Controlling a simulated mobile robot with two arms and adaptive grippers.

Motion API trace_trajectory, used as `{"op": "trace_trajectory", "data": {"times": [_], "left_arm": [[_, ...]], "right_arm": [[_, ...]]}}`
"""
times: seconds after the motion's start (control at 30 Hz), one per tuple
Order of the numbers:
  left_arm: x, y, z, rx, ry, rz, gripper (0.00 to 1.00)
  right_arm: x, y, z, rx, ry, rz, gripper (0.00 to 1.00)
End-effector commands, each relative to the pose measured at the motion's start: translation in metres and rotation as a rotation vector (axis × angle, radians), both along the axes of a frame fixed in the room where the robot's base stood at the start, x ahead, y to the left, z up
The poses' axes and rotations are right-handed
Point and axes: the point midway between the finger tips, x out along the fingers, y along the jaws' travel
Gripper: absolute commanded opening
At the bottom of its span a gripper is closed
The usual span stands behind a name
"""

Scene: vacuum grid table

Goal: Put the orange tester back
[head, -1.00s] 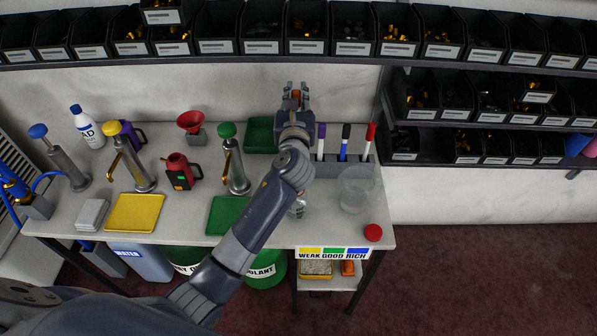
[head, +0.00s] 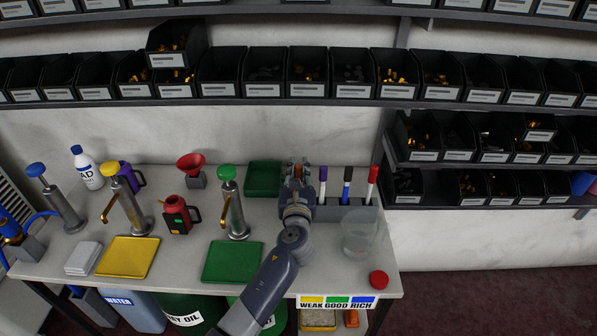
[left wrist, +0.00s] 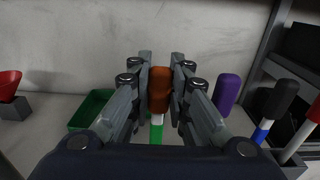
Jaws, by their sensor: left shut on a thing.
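My left gripper (head: 300,172) is near the back of the table, just left of the grey holder (head: 345,213) with the pens. In the left wrist view its two fingers (left wrist: 160,88) are shut on the sides of the orange tester (left wrist: 159,90), which looks upright. Below the orange part a white band and a green part show; the lower end is hidden by my gripper. In the head view only a small orange-brown bit shows between the fingers. I cannot tell whether the tester touches the holder. My right gripper is not in view.
Purple, blue and red pens (head: 372,184) stand in the holder. A clear beaker (head: 361,238) and a red cap (head: 378,279) are at its front. A green tray (head: 263,178) lies left of my gripper.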

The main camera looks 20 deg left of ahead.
Motion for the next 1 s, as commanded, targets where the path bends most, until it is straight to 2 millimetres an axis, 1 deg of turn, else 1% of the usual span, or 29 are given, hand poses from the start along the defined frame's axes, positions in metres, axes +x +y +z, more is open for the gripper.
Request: {"op": "trace_trajectory", "data": {"times": [0.17,0.2,0.23,0.27,0.57,0.67,0.7,0.77,0.83,1.0], "left_arm": [[0.0,0.0,-0.005,0.0,0.0,0.0,0.05],[0.0,0.0,-0.003,-0.001,0.0,0.0,0.26],[0.0,0.0,-0.003,-0.001,0.0,0.0,0.33],[0.0,0.0,-0.003,0.0,0.0,0.0,0.37],[0.0,0.0,-0.002,0.0,0.0,0.0,0.37],[0.0,0.0,0.003,-0.001,-0.001,0.0,0.37],[-0.004,-0.001,0.0,0.0,0.001,-0.001,0.37],[-0.011,-0.004,0.0,0.0,0.0,-0.002,0.37],[-0.023,-0.007,0.0,-0.001,0.001,-0.002,0.37],[-0.058,-0.017,-0.001,-0.002,0.002,-0.001,0.37]], "right_arm": [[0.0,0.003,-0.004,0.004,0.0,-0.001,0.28],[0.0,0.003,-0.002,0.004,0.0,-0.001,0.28],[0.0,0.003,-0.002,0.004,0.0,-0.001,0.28],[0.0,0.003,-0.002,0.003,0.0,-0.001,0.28],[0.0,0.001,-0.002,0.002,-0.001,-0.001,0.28],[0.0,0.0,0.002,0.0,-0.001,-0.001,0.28],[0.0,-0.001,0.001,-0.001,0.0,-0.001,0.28],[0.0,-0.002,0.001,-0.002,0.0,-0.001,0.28],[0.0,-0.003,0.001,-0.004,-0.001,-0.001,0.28],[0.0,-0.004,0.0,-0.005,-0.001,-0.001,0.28]]}}
